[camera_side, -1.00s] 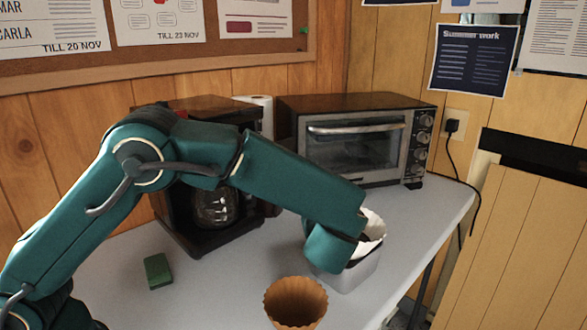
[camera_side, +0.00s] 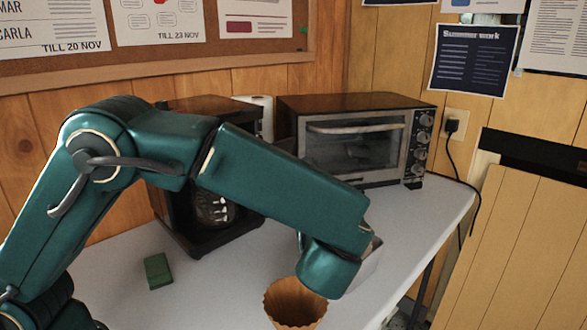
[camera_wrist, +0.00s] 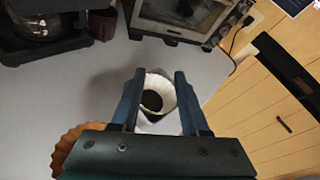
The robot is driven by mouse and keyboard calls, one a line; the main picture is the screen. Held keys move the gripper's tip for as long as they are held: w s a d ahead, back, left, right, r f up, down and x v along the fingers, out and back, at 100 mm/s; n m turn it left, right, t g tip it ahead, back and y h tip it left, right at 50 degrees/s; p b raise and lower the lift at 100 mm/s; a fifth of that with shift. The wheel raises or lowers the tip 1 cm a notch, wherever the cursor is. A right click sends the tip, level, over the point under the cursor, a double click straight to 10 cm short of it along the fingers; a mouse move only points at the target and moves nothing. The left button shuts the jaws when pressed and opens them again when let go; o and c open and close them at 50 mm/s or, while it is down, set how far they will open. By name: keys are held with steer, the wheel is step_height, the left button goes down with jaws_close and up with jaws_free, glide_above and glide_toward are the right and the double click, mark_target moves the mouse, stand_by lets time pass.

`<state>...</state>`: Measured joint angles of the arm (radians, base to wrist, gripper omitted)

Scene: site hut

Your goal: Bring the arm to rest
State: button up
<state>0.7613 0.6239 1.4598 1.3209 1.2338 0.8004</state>
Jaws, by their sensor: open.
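My gripper (camera_wrist: 158,100) is open in the wrist view, its two dark fingers spread apart. Between and beyond the fingers is a white paper filter (camera_wrist: 160,86) with dark grounds inside, in or on a pale square container (camera_wrist: 158,124). I cannot tell from this view whether the fingers touch it. In the side view my wrist hides the gripper and the filter, and only an edge of the grey container (camera_side: 369,262) shows behind it.
A brown fluted basket (camera_side: 295,303) stands at the table's front, close to my wrist. A coffee maker (camera_side: 207,185) with a glass carafe and a toaster oven (camera_side: 355,140) stand at the back. A green sponge (camera_side: 158,271) lies left on the table (camera_side: 215,275).

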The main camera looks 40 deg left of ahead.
steer(key=s+a+n+g+h, duration=0.2)
steer(key=s+a+n+g, duration=0.4)
steer(key=s+a+n, duration=0.45)
steer(key=s+d+n+h, duration=0.4)
steer(key=s+n+h, duration=0.2)
steer(key=s+n, duration=0.5)
steer(key=n, duration=0.3)
steer(key=shift+s, duration=0.4)
